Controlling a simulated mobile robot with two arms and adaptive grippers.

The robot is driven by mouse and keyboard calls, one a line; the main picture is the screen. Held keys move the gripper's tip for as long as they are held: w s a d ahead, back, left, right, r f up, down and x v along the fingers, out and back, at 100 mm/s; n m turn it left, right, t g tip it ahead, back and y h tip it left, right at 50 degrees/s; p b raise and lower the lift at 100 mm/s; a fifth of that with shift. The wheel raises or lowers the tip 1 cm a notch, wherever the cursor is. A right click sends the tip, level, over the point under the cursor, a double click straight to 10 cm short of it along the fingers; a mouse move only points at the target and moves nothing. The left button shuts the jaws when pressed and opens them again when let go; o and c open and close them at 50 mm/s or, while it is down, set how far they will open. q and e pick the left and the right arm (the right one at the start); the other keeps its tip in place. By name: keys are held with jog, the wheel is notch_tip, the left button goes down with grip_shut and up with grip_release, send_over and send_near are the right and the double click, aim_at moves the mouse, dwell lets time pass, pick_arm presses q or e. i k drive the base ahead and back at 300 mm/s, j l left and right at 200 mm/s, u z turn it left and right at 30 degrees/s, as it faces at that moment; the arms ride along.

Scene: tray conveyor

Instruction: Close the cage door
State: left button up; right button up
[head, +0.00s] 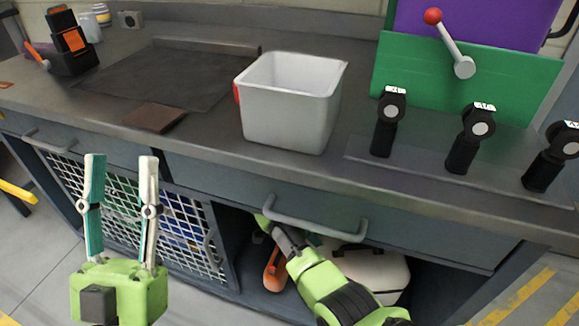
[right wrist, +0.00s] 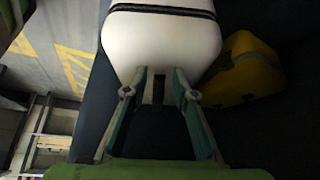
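The cage door (head: 178,222) is a white wire-mesh panel in a dark frame, low under the counter at left in the head view. It has a grey handle near its right edge. I cannot tell whether it is fully shut or slightly ajar. My left gripper (head: 121,162) is open and empty, fingers pointing up, in front of the mesh and hiding part of it. My right arm reaches into the open compartment right of the door. In the right wrist view, my right gripper (right wrist: 164,76) is open, its fingertips close to a white case (right wrist: 162,42); contact is unclear.
The compartment also holds an orange tool (head: 276,270) and a yellow case (right wrist: 250,70). A drawer handle (head: 315,222) juts out above my right arm. On the counter stand a white bin (head: 290,105) and several black holders (head: 388,122).

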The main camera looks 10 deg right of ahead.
aim_at(209, 207)
jog(key=k, duration=1)
